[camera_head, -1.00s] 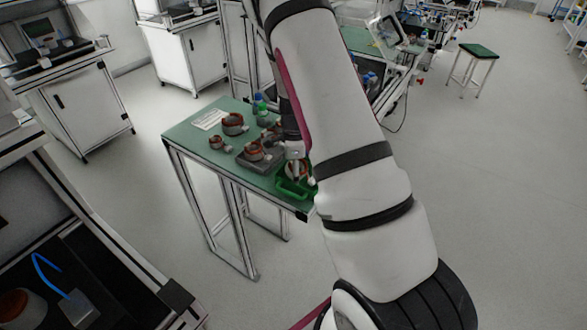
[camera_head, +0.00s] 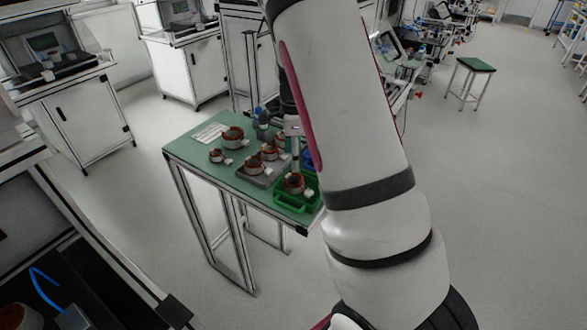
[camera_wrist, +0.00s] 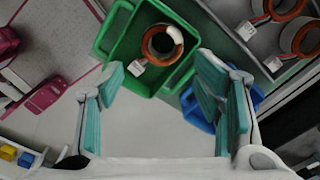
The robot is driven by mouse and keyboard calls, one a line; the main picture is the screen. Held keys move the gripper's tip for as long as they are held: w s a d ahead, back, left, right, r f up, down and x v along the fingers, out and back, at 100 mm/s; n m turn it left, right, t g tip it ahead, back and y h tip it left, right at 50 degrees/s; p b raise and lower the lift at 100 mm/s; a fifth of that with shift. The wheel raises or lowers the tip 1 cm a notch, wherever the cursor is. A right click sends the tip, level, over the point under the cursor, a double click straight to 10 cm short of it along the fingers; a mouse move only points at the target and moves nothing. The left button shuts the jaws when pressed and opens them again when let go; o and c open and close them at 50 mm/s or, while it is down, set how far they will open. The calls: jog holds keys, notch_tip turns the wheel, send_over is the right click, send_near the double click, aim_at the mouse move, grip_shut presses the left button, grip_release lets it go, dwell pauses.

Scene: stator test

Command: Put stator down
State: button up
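A stator (camera_head: 294,183) with a copper-coloured ring and a white connector sits in the green bin (camera_head: 291,204) at the near right corner of the table. In the wrist view the same stator (camera_wrist: 162,44) rests inside the green bin (camera_wrist: 118,29). My gripper (camera_wrist: 157,94) is open and empty, its teal finger pads wide apart, with the bin and stator beyond the fingertips. In the head view the gripper is above the table behind the bin, partly hidden by my arm.
A grey tray (camera_head: 246,175) beside the bin holds stators. Other stators (camera_head: 233,135) (camera_head: 216,155) lie on the green table (camera_head: 190,150), near a white sheet (camera_head: 210,133). A blue bin (camera_wrist: 197,112) is next to the green bin.

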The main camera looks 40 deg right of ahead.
jog(key=s+a+r+n+t+y, duration=0.1)
jog(key=s+a+r+n, duration=0.3)
jog(key=a+r+n, duration=0.3)
jog(key=s+a+r+n+t, duration=0.1)
jog(key=s+a+r+n, duration=0.4)
jog(key=r, duration=0.4)
jog(key=s+a+r+n+t, duration=0.1)
jog(key=s+a+r+n, duration=0.1)
jog(key=s+n, duration=0.2)
jog(key=s+a+r+n+t, duration=0.1)
jog(key=s+a+n, duration=0.2)
jog(key=s, duration=0.3)
jog(key=s+a+r+n+t+h, duration=0.1)
jog(key=s+a+r+n, duration=0.1)
jog(key=s+n, duration=0.2)
jog(key=shift+s+a+r+n, duration=0.35)
jog(key=shift+s+a+n, duration=0.05)
jog(key=shift+n, duration=0.3)
